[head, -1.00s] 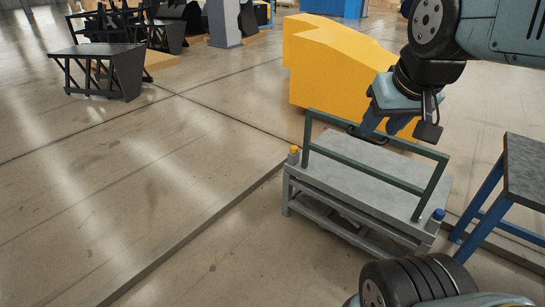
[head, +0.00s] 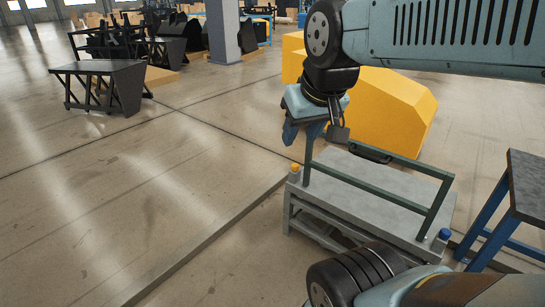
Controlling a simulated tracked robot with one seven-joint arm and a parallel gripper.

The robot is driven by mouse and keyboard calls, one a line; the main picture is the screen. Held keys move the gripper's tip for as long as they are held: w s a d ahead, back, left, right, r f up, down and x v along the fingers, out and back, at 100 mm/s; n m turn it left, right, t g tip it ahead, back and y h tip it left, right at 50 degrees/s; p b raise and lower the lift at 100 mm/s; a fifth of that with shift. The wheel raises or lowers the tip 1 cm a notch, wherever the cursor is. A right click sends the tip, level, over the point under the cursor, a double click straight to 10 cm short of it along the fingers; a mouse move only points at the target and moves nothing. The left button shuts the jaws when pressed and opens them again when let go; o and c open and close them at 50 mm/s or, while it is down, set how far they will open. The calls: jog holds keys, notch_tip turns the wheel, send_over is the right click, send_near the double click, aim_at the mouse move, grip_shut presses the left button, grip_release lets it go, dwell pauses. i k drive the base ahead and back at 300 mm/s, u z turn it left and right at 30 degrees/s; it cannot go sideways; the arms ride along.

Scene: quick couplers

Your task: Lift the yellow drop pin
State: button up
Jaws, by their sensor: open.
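The yellow drop pin (head: 295,167) stands at the near left corner of a grey wheel-less stand (head: 375,189); only its small yellow-orange head shows above a grey socket. My gripper (head: 290,140) hangs pointing down just above the pin in the picture, with a gap between them. It is open and empty. How far apart the gripper and pin are in depth is hard to tell. A blue drop pin (head: 445,234) sits at the stand's right corner.
A dark green handle frame (head: 385,189) rises over the stand, close to my gripper's right. A large yellow block (head: 390,110) stands behind. A blue-legged dark table (head: 528,180) is at the right.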

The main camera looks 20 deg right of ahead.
aim_at(295, 166)
jog(key=z, duration=0.1)
jog(key=i, duration=1.25)
jog(key=z, duration=0.7)
